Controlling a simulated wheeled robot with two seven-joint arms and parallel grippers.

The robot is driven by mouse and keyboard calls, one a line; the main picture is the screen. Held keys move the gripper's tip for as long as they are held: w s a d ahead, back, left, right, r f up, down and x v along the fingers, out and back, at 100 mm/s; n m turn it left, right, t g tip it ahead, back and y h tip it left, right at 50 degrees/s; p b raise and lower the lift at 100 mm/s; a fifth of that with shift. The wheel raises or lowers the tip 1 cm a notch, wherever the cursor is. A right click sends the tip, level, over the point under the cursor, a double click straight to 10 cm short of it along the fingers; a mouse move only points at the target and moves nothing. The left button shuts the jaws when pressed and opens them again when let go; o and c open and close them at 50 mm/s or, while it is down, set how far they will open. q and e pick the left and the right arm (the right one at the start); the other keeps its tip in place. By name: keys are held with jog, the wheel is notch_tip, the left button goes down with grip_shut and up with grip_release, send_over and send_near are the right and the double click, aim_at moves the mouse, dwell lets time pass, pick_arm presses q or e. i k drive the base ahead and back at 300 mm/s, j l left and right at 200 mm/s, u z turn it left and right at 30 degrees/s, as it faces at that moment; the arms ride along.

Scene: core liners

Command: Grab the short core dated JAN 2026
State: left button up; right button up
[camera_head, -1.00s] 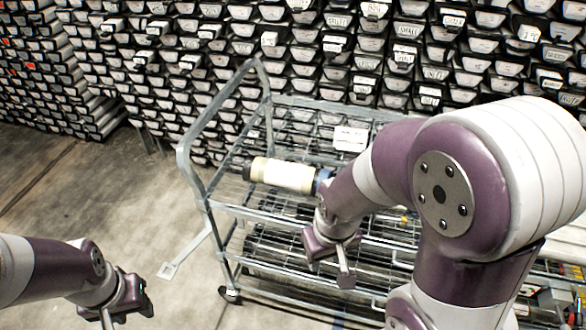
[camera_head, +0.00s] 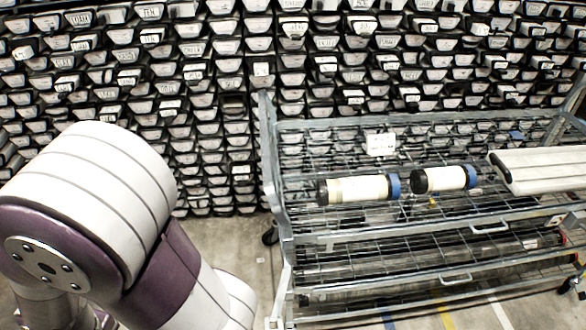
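Two capped cylindrical cores lie on their sides on the top shelf of a wire cart (camera_head: 350,236). The left core (camera_head: 358,188) is pale, with a black cap at its left end and a blue cap at its right end. The right core (camera_head: 445,179) has the same black and blue caps and looks shorter. No date is readable on either core. One of my arms fills the lower left of the head view, apart from the cores. No gripper fingers are visible in this view.
A small white sign (camera_head: 381,144) is at the cart's back. The cart's left frame (camera_head: 270,165) stands upright. Some bare floor shows left of it.

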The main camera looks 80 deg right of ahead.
aim_at(463, 177)
jog(key=i+z, duration=0.3)
jog(key=i+j+z, duration=0.3)
jog(key=i, duration=0.15)
jog(key=i+j+z, duration=0.25)
jog(key=i+l+z, duration=0.2)
jog(key=z, duration=0.25)
jog(key=i+l+z, duration=0.1)
jog(key=z, duration=0.35)
jog(key=i+z, duration=0.55)
jog(key=z, duration=0.3)
jog(key=i+j+z, duration=0.15)
jog(key=z, duration=0.3)
jog(key=i+j+z, duration=0.2)
jog(key=z, duration=0.25)
jog(key=i+j+z, duration=0.15)
jog(key=z, duration=0.3)
jog(key=i+j+z, duration=0.25)
jog(key=z, duration=0.25)
jog(key=i+j+z, duration=0.25)
jog(key=z, duration=0.25)
jog(key=i+j+z, duration=0.15)
jog(key=j+z, duration=0.35)
